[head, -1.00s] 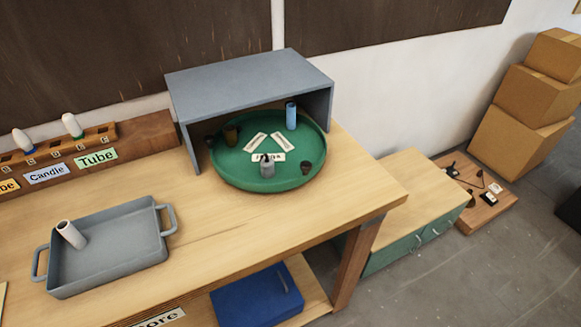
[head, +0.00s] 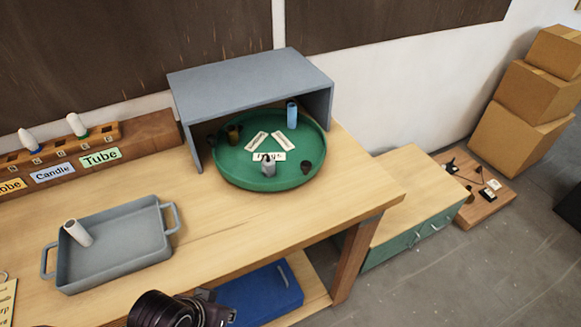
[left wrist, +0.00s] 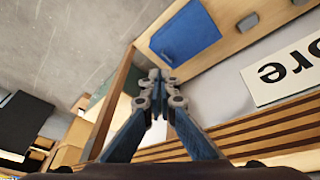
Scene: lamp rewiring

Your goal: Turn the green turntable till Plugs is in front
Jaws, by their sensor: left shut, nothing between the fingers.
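The round green turntable (head: 240,180) stands on the wooden bench, partly under a grey shelf-like cover (head: 250,78). Three white label cards lie near its middle. The front card (head: 278,156) faces me, but a small grey object (head: 268,168) partly covers its word, so I cannot read it surely. A blue cylinder (head: 292,115), a dark cup (head: 305,167) and a brownish cup (head: 234,133) stand near its rim. My left gripper (head: 224,314) is low at the bench's front edge, apart from the turntable. Its fingers are shut and empty in the left wrist view (left wrist: 158,78).
A grey tray (head: 110,270) with a pale tube (head: 77,233) sits on the left of the bench. A rack with bulbs (head: 60,150) stands behind it. A blue box (head: 260,297) is on the lower shelf. The bench before the turntable is clear.

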